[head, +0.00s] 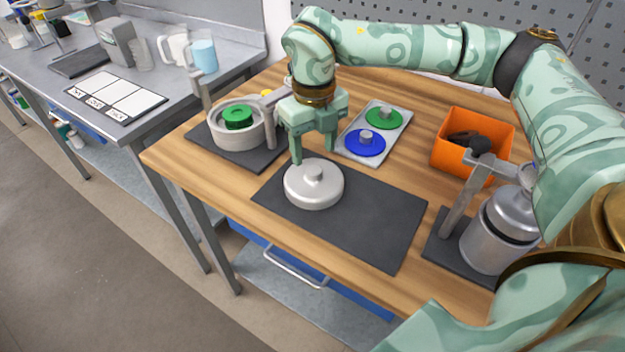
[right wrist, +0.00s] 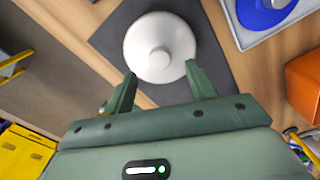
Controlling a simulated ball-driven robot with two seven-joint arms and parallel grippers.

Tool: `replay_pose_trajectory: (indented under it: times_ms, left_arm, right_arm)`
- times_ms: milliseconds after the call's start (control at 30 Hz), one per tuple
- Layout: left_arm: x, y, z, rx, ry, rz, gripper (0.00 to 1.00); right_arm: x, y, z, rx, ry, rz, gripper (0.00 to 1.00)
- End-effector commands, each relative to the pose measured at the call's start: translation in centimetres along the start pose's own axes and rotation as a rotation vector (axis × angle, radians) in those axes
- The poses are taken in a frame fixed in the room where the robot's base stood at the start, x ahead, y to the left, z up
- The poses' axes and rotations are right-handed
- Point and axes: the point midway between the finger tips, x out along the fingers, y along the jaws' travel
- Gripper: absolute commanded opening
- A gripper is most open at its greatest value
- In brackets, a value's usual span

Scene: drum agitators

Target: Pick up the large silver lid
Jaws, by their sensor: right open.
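The large silver lid (head: 314,186) is round with a small knob on top. It lies flat on a dark mat (head: 370,225) on the wooden table, knob up. My right gripper (head: 313,158) is open and empty, pointing down above the far side of the lid in the head view. In the right wrist view, the lid (right wrist: 160,48) lies beyond the two open fingertips (right wrist: 161,78), with its knob roughly midway between them. The gripper appears apart from the lid. My left gripper is not in view.
A metal pot (head: 236,135) with a green disc stands behind left. A tray (head: 400,140) holds a green and a blue lid. An orange bin (head: 497,135) with dark items and a silver canister (head: 493,240) stand at the right. The mat's right half is clear.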

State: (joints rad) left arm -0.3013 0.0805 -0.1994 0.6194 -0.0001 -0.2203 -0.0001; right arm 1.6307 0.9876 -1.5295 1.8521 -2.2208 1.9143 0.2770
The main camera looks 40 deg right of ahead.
Motion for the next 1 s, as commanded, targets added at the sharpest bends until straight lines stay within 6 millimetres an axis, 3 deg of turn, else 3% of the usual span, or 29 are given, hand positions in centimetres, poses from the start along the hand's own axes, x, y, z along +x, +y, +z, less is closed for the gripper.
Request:
replay_pose_trajectory:
  times_ms: [167,400,633,833,1000]
  left_arm:
    - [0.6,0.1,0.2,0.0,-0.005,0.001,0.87]
    - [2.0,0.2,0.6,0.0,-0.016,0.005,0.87]
    - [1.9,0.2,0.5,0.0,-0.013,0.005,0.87]
    - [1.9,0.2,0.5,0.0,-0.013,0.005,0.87]
    - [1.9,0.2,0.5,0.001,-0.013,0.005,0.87]
  right_arm:
    - [1.6,0.0,-0.1,0.001,0.003,-0.001,0.56]
    - [5.3,0.0,-0.2,0.0,0.003,0.0,0.56]
    - [5.3,0.0,-0.1,0.0,-0.001,0.0,0.56]
    - [5.3,0.0,-0.1,0.0,-0.001,0.0,0.0]
    - [5.2,0.0,-0.1,0.0,-0.003,0.001,0.0]
